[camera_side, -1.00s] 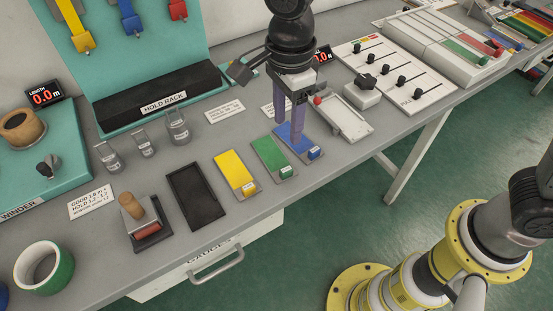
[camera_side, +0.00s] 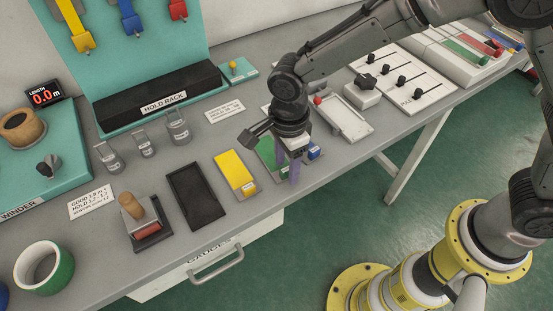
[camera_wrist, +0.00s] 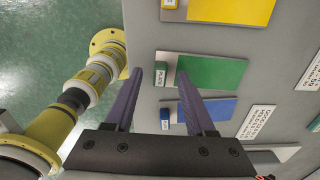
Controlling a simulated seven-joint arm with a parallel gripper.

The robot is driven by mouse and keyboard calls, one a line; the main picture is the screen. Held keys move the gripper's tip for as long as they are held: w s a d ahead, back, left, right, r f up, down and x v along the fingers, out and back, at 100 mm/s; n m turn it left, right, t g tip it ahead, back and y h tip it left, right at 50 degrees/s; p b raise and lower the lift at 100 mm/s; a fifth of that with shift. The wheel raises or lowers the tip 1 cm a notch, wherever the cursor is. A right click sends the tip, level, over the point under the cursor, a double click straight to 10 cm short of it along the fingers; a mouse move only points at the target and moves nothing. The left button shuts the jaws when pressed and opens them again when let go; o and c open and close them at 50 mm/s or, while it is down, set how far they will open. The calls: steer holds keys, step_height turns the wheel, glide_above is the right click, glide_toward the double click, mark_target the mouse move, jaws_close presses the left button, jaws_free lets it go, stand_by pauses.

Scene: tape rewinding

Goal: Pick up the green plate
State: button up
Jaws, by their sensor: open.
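The green plate (camera_side: 266,149) lies flat on the grey bench between the yellow and blue plates; my gripper hides part of it in the side view. In the wrist view the green plate (camera_wrist: 213,71) shows clearly, with its labelled green tab on the left end. My gripper (camera_side: 287,179) points down with nothing in its jaws. In the wrist view my gripper (camera_wrist: 159,74) has its two fingers apart, with the tab end of the green plate near the right fingertip. I cannot tell the exact height above the bench.
The yellow plate (camera_side: 232,167) lies to the left. The blue plate (camera_wrist: 212,110) lies on the other side and is mostly hidden in the side view. A black tray (camera_side: 195,195), a stamp-like roller (camera_side: 144,222) and a slider panel (camera_side: 415,80) also stand on the bench.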

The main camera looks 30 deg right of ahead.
steer(key=shift+f, duration=0.2)
jaws_close()
steer(key=shift+r, duration=0.1)
stand_by(1.2)
